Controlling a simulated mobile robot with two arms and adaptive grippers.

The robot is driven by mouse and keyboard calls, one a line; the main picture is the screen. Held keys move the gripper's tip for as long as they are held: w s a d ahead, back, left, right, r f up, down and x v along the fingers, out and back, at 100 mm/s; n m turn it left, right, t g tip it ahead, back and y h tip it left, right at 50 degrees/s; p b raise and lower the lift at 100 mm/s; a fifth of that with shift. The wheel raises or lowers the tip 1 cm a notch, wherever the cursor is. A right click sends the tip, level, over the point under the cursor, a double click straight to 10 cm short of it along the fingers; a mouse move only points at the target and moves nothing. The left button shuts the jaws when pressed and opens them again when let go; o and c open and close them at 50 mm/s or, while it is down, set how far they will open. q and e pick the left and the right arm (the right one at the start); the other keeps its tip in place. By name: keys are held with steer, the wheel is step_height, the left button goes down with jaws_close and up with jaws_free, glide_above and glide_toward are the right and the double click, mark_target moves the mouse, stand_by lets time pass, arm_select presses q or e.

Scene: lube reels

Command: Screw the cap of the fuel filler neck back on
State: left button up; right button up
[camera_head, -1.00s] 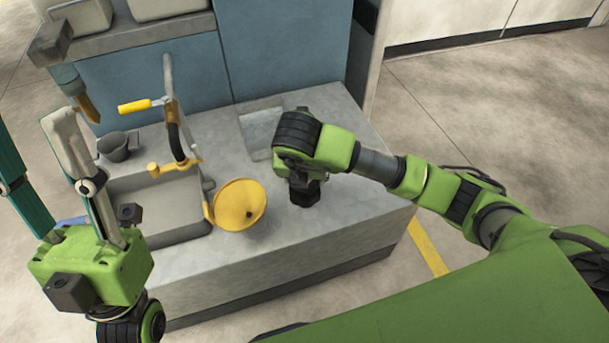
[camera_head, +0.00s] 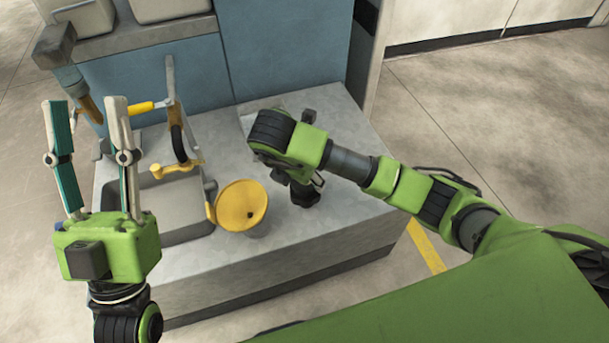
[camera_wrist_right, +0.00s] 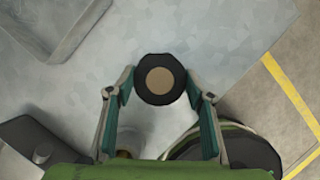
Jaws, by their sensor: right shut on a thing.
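In the wrist view, a round black cap (camera_wrist_right: 160,79) with a tan disc in its middle sits between the fingertips of my right gripper (camera_wrist_right: 159,82), which is shut on it. In the head view my right gripper (camera_head: 293,172) points down at the grey counter, partly hidden by its own wrist. A black piece (camera_head: 305,194) shows below it at the counter top. The filler neck is hidden under the cap and gripper, so I cannot tell how the cap sits on it. My left gripper (camera_head: 88,108) is open and empty, fingers up, left of the counter.
A yellow funnel (camera_head: 241,205) stands just left of my right gripper. Blue panels (camera_head: 285,50) stand behind. The right part of the counter (camera_head: 362,205) is clear.

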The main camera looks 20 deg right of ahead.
arm_select(q)
steer(key=shift+w, duration=0.1)
stand_by(0.3)
arm_select(e)
steer(key=shift+m+p, duration=0.3)
steer(key=shift+m, duration=0.4)
steer(key=shift+m+g+h+p, duration=0.3)
steer(key=shift+p, duration=0.2)
steer(key=shift+m+p, duration=0.3)
steer(key=shift+w+m+g+p, duration=0.1)
steer(key=shift+m+g+p, duration=0.2)
steer(key=shift+m, duration=0.1)
steer(key=shift+m+p, duration=0.3)
arm_select(q)
steer(key=w+f+g+y, duration=0.2)
steer(key=f+g, duration=0.3)
steer(key=f, duration=0.5)
steer(key=w+f+g+y, duration=0.2)
steer(key=w+f+g, duration=0.2)
steer(key=f, duration=0.5)
steer(key=shift+w+a+f+g+p, duration=0.35)
steer(key=shift+w+g+p, duration=0.1)
steer(key=shift+g, duration=0.85)
arm_select(e)
steer(key=shift+m+g, duration=0.3)
steer(key=shift+m, duration=0.4)
arm_select(q)
steer(key=shift+s, duration=0.1)
